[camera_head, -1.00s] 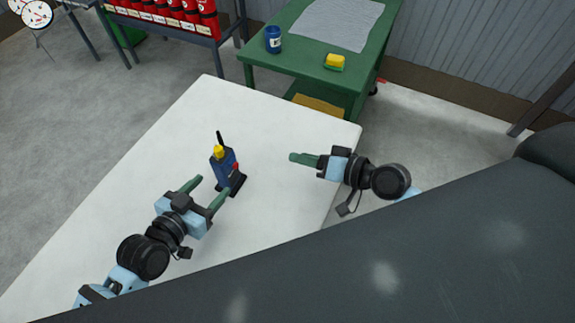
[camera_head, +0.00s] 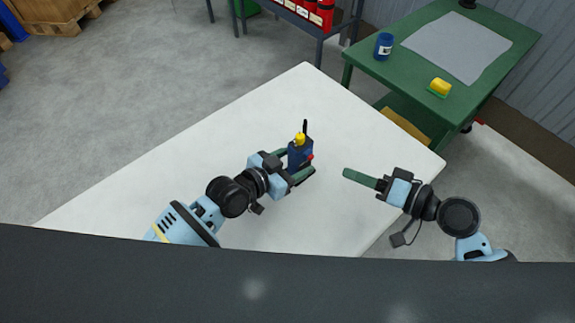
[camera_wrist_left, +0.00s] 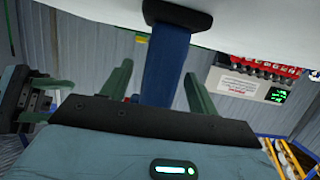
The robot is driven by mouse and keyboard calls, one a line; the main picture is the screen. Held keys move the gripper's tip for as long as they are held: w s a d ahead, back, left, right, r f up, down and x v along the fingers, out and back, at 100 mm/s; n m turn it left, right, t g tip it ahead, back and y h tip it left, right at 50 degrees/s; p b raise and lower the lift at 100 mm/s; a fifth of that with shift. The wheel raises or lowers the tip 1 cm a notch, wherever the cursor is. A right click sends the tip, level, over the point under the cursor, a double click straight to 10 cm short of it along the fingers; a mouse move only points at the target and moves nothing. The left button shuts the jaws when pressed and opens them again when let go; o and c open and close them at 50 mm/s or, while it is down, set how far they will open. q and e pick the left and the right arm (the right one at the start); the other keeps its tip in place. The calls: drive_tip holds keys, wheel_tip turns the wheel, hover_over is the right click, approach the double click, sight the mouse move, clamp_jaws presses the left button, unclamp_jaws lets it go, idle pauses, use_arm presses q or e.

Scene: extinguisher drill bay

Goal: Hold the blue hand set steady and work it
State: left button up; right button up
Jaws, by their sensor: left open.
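The blue hand set (camera_head: 299,156) stands upright on the white table, with a black antenna, a yellow top knob and a red part on its side. My left gripper (camera_head: 292,163) is open, with its fingers on either side of the hand set's body. In the left wrist view, where the scene is upside down, the blue body (camera_wrist_left: 166,65) rises from a black base between the two green fingers, with gaps beside it. My right gripper (camera_head: 360,178) is to the right of the hand set, apart from it; the left wrist view shows its two fingers spread and empty.
The white table (camera_head: 200,165) is otherwise bare. A green bench (camera_head: 420,85) behind it on the right holds a blue can (camera_head: 383,46), a yellow and green sponge (camera_head: 439,88) and a grey sheet (camera_head: 458,45).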

use_arm(q)
drive_tip(key=shift+x, duration=1.05)
drive_tip(key=shift+c, duration=0.3)
drive_tip(key=c, duration=1.2)
clamp_jaws()
use_arm(e)
clamp_jaws()
drive_tip(key=shift+a, duration=0.1)
